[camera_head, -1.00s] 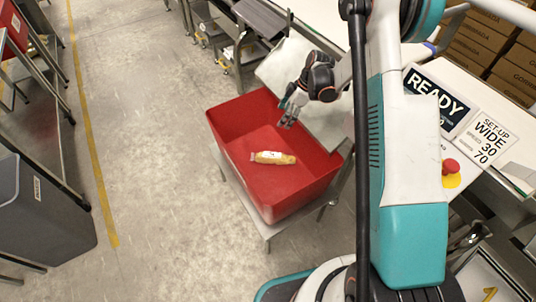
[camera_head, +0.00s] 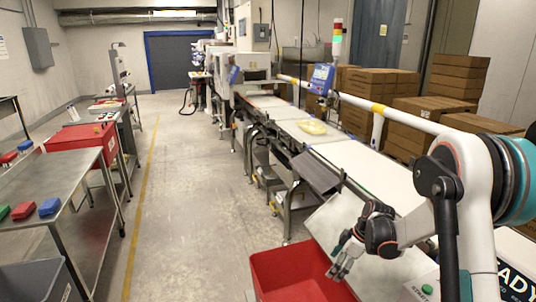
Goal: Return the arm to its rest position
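My gripper (camera_head: 338,272) hangs at the end of my bent arm, over the rear right part of the red bin (camera_head: 284,262) at the bottom of the view. Its fingertips look a little apart, with nothing seen between them. The dark wrist is beside the pale sloping plate to the right of the bin. Only the upper part of the bin is in view, and the yellow pack seen in it earlier is out of view now.
A conveyor line (camera_head: 345,153) runs away from me, with a yellow pack (camera_head: 314,127) on it. A white rail (camera_head: 392,114) and stacked cartons (camera_head: 385,85) stand right. A steel table (camera_head: 70,178) with coloured blocks stands left. The aisle (camera_head: 190,190) is clear.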

